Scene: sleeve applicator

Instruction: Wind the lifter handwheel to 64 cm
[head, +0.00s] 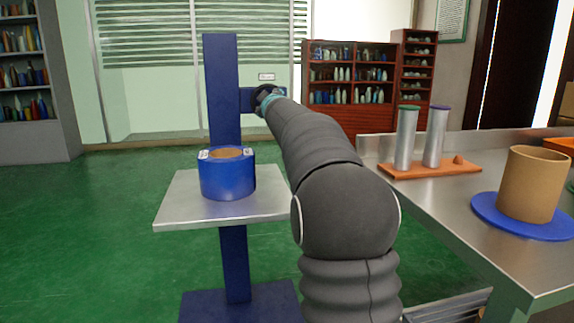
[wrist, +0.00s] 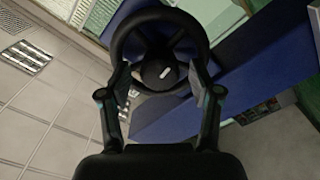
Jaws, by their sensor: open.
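The lifter is a blue column (head: 222,90) with a grey platform (head: 180,205) at mid height. The dark handwheel (wrist: 122,42) fills the upper middle of the wrist view, with its hub between my fingers. In the head view the wheel is mostly hidden behind my wrist, at the right of the column. My gripper (wrist: 160,85) is open, with one finger on each side of the lower part of the wheel. I cannot tell whether the fingers touch the rim. A small white label (head: 266,77) shows above the wheel; I cannot read it.
A blue ring-shaped holder (head: 227,180) stands on the platform. At right, a metal table (head: 430,205) holds two upright cylinders (head: 405,138) on an orange base and a tan cylinder (head: 531,183) on a blue disc (head: 490,212). Green floor (head: 90,240) is clear at left.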

